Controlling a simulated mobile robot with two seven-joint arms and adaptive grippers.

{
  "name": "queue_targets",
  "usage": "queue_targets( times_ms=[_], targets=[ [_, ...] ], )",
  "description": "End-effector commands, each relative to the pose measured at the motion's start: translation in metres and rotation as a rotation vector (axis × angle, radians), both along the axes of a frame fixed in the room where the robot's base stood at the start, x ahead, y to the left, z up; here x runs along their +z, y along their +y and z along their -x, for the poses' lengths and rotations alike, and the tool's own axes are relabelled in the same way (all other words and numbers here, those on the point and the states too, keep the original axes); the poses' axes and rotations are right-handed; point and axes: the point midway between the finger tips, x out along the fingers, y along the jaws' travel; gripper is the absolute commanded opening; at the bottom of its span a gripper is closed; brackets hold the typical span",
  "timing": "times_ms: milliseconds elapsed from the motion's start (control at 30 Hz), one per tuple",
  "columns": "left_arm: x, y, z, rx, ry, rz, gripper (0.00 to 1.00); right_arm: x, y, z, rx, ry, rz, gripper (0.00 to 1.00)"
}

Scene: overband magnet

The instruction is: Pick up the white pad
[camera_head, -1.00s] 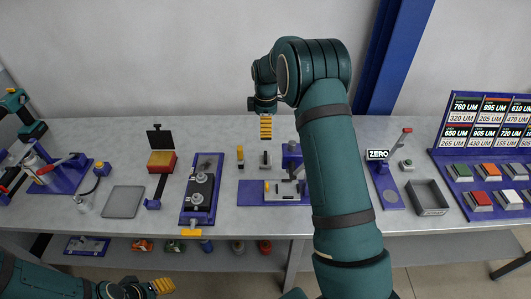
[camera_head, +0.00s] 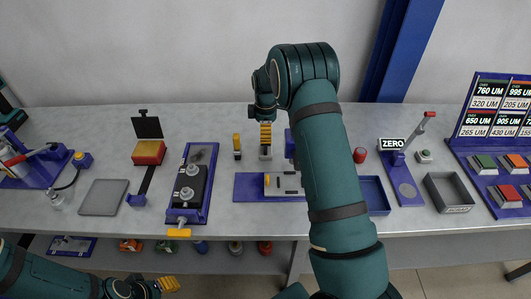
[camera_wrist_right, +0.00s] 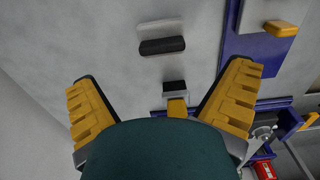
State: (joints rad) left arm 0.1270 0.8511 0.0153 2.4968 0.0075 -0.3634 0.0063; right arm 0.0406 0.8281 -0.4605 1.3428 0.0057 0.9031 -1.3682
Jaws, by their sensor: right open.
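A small pale block with a black side (camera_wrist_right: 162,38), which I take for the white pad, lies on the bench. In the head view the block (camera_head: 265,154) shows just below the right fingertips, partly hidden. My right gripper (camera_head: 265,133) points down over the bench. In the wrist view its yellow fingers (camera_wrist_right: 160,95) are wide apart with nothing held; the block lies beyond the tips. My left gripper (camera_head: 169,284) is low at the front left, and its finger gap is unclear.
A yellow-topped piece (camera_head: 237,146) stands just left of the block. A purple fixture plate (camera_head: 246,187) is in front. My right arm hides part of the bench.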

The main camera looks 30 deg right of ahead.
Motion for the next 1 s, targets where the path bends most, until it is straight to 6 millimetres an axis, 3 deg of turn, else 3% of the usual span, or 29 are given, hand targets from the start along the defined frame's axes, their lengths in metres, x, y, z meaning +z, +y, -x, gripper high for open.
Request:
queue_targets(
  times_ms=[100,467,733,1000],
  targets=[
    [-0.003,0.0,0.001,-0.002,0.002,0.0,0.47,-0.022,0.0,0.0,-0.001,0.002,0.0,1.0],
    [-0.005,0.0,0.001,-0.003,0.003,0.001,0.47,-0.046,0.001,0.001,0.0,0.001,-0.001,1.0],
    [-0.009,-0.001,0.003,-0.006,0.006,0.002,0.47,-0.083,0.002,0.004,-0.001,0.001,0.0,1.0],
    [-0.01,-0.001,0.003,-0.006,0.007,0.002,0.47,-0.089,0.002,0.003,-0.001,0.0,0.0,1.0]
  ],
)
